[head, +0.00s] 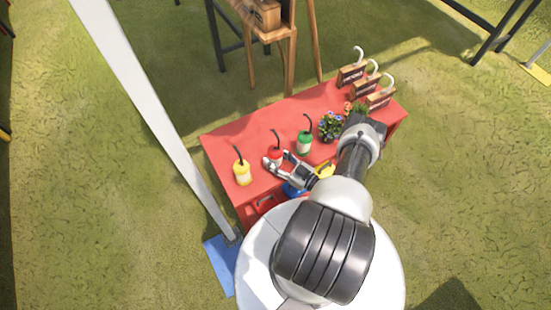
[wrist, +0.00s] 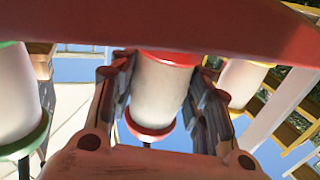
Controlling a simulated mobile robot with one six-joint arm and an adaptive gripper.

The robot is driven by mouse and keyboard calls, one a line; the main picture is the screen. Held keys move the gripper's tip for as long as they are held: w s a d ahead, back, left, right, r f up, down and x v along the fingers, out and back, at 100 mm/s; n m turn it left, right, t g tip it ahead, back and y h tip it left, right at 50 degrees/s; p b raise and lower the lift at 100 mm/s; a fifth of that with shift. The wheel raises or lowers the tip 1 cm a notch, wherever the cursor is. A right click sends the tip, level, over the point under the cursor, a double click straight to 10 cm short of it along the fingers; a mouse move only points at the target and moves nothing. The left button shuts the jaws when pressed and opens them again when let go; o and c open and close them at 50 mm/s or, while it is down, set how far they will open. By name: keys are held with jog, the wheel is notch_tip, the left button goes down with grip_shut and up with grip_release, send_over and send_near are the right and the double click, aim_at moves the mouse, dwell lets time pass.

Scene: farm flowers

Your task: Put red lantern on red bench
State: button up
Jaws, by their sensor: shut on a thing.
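The red lantern (head: 276,154) has a white body with red ends and a dark hook. It is at the front part of the red bench (head: 228,141), between a yellow lantern (head: 242,174) and a green lantern (head: 304,145). My gripper (head: 277,164) is shut on it from the front. In the wrist view, which is upside down, the two fingers (wrist: 165,95) close around the white body of the red lantern (wrist: 160,90). Its red base meets the red bench (wrist: 200,22) in that view; I cannot tell if it rests there. My fingers partly hide it in the head view.
Flower pots (head: 331,126) and several hooked wooden signs (head: 366,86) stand on the bench's right part. A blue item (head: 292,190) and a yellow item (head: 325,169) are by my arm. A white post (head: 160,110) stands left of the bench. A wooden stool (head: 270,30) is behind it.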

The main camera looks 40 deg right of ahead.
jog(key=shift+f, duration=0.15)
jog(key=o, duration=1.3)
jog(key=shift+c, duration=0.2)
jog(key=shift+s+d+r, duration=0.1)
jog(key=shift+s+r, duration=0.1)
jog(key=shift+s, duration=0.05)
jog(key=s+d+p, duration=0.1)
jog(key=s, duration=1)
jog(key=shift+s+d+p, duration=0.2)
jog(key=shift+d+p, duration=0.1)
jog(key=shift+d, duration=0.05)
